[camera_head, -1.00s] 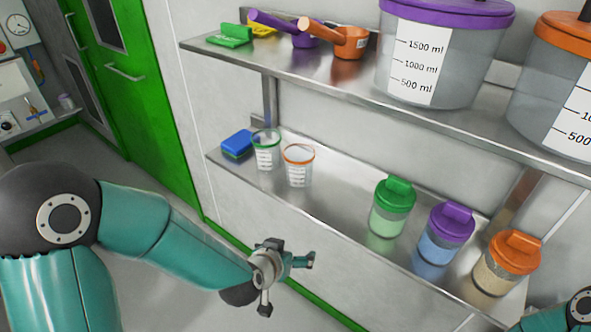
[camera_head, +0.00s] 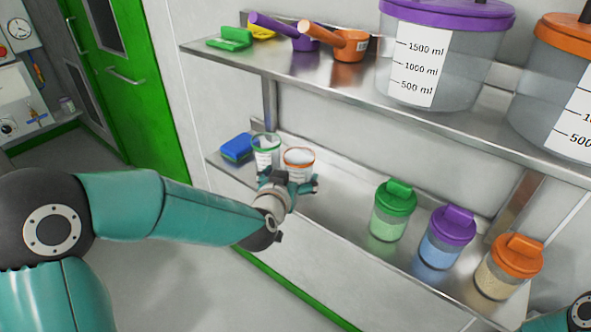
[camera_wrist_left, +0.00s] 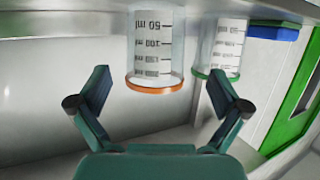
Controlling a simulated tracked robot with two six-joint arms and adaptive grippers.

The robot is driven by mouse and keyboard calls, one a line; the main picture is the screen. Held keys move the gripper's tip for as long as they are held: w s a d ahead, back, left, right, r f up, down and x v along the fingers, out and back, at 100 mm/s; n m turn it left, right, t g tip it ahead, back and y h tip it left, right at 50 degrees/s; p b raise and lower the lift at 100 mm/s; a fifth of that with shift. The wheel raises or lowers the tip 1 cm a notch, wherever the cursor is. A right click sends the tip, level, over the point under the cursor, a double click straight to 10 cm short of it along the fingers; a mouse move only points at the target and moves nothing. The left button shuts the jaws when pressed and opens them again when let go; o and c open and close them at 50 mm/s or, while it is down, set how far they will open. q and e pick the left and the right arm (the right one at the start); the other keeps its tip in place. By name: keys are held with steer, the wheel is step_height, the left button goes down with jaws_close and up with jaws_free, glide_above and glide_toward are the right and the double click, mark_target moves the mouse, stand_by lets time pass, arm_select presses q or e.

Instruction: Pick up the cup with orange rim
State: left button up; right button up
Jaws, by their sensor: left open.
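The cup with orange rim (camera_head: 299,160) stands on the lower shelf, clear with a white scale label. My left gripper (camera_head: 290,184) is open in front of it, hiding the cup's lower part in the head view. In the left wrist view, which appears upside down, the orange-rimmed cup (camera_wrist_left: 154,50) shows ahead between the spread fingers of the left gripper (camera_wrist_left: 160,82).
A green-rimmed cup (camera_head: 265,146) stands close to the left of it, with a blue sponge-like block (camera_head: 237,148) beyond. Green (camera_head: 391,212), purple (camera_head: 446,240) and orange-lidded jars (camera_head: 507,265) stand to the right. The upper shelf (camera_head: 340,82) overhangs.

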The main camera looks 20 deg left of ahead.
mark_target(302, 163)
arm_select(q)
steer(key=shift+d+p+x, duration=0.15)
steer(key=shift+p+x, duration=0.25)
steer(key=shift+x, duration=1.1)
steer(key=shift+d+p+x, duration=0.1)
steer(key=shift+p+x, duration=0.25)
steer(key=shift+x, duration=1.1)
steer(key=c, duration=1.1)
